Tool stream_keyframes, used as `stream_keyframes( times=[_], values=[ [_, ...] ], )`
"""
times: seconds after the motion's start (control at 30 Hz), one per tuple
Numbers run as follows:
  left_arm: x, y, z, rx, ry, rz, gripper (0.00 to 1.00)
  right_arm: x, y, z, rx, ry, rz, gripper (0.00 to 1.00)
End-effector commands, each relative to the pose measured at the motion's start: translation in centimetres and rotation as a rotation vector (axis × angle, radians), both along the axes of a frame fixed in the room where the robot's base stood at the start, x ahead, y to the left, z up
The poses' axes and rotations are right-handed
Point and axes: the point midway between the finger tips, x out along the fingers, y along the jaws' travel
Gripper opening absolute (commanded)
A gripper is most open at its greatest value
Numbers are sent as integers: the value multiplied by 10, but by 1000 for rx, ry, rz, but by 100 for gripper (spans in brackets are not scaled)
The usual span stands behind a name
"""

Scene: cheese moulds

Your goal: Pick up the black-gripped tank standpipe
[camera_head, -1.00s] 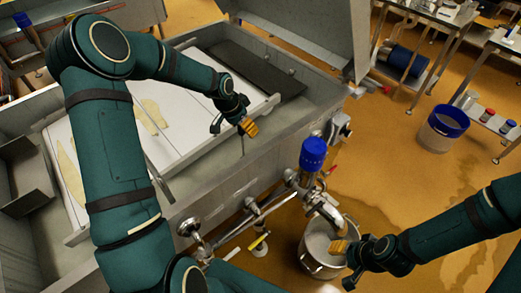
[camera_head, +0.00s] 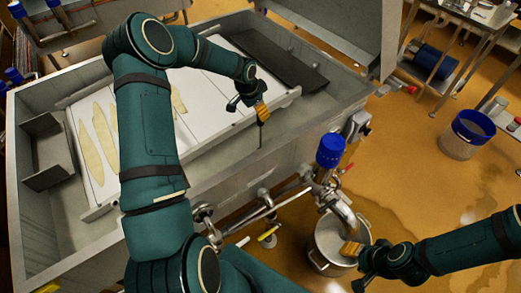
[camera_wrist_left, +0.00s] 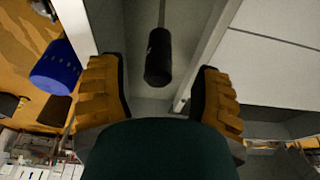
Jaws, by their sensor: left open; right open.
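The black-gripped tank standpipe stands in the grey vat; its thin rod (camera_head: 261,136) shows below my left gripper in the head view. Its black grip (camera_wrist_left: 158,57) shows in the left wrist view, ahead of and between the spread yellow-padded fingers, with clear gaps on both sides. My left gripper (camera_head: 249,107) is open and empty, close to the grip; it also shows in the left wrist view (camera_wrist_left: 160,97). The standpipe's lower end is not clear. My right gripper (camera_head: 354,264) is open, near the steel bucket, holding nothing I can see.
The vat's wall (camera_head: 230,192) surrounds a white board (camera_head: 215,73) with pale strips. A blue-topped valve (camera_head: 331,150) and pipes stick out in front. A steel bucket (camera_head: 325,245) stands below them. A blue-rimmed bin (camera_head: 468,130) stands at right on open floor.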

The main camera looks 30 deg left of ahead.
Motion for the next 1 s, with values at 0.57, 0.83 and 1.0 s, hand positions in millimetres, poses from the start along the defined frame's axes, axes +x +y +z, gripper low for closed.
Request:
stream_keyframes(
  times=[0.57, 0.83, 1.0],
  values=[
    [18, -8, -43, -1, 1, 2, 65, 2, 0, -9, -1, -6, -1, 48],
    [18, -8, -43, -1, 0, 1, 0, 2, 0, -9, -1, -6, -1, 48],
    [18, -8, -43, -1, 0, 1, 0, 2, 0, -9, -1, -5, -1, 48]
  ],
)
